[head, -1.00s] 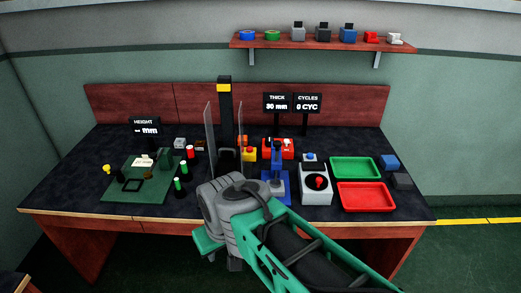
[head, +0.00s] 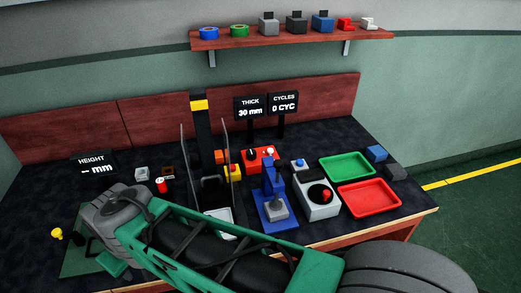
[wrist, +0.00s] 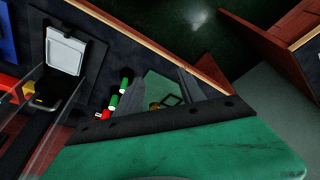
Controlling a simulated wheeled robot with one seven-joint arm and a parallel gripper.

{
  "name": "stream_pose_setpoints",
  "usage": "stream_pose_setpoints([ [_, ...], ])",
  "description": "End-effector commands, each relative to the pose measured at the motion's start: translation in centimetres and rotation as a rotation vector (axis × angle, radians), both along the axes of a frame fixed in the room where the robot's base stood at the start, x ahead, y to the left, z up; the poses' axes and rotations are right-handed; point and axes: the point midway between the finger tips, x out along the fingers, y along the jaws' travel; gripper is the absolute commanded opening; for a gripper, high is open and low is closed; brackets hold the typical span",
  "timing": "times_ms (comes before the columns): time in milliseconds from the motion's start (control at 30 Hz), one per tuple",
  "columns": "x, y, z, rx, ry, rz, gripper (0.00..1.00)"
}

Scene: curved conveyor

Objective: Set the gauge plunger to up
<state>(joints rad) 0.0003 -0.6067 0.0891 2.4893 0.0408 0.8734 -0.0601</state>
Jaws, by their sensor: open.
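A green mat (head: 72,268) lies at the front left of the bench, with the HEIGHT display (head: 93,164) reading "-- mm" behind it. In the wrist view the mat (wrist: 160,86) shows a dark square frame (wrist: 172,100) and a small brass-coloured part (wrist: 155,105). My gripper (head: 108,262) is open, over the mat area, with its fingertips mostly hidden.
Green-topped cylinders (wrist: 113,101) stand beside the mat.

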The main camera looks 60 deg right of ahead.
Motion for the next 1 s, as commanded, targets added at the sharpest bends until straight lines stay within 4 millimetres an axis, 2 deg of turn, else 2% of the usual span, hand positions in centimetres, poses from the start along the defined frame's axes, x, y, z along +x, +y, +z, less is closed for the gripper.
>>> stream_pose_setpoints([
  [67, 0.9, -3.1, -2.1, -0.085, -0.017, 0.016, 0.49],
  [167, 1.4, -11.3, -5.3, -0.335, -0.016, 0.087, 0.49],
  [200, 0.8, -15.6, -6.2, -0.478, 0.02, 0.136, 0.49],
  [267, -1.4, -22.0, -7.0, -0.714, 0.134, 0.237, 0.49],
  [300, -3.3, -25.9, -6.8, -0.868, 0.247, 0.318, 0.49],
  [367, -6.5, -30.7, -5.6, -1.073, 0.465, 0.458, 0.49],
  [400, -8.5, -33.0, -4.5, -1.181, 0.628, 0.557, 0.49],
  [500, -12.1, -36.2, -1.3, -1.343, 1.021, 0.788, 0.49],
  [633, -13.8, -37.3, 1.5, -1.402, 1.343, 0.972, 0.49],
  [767, -14.1, -38.0, 2.4, -1.405, 1.429, 1.019, 0.49],
  [1000, -14.2, -42.1, 2.5, -1.401, 1.427, 1.014, 0.49],
])
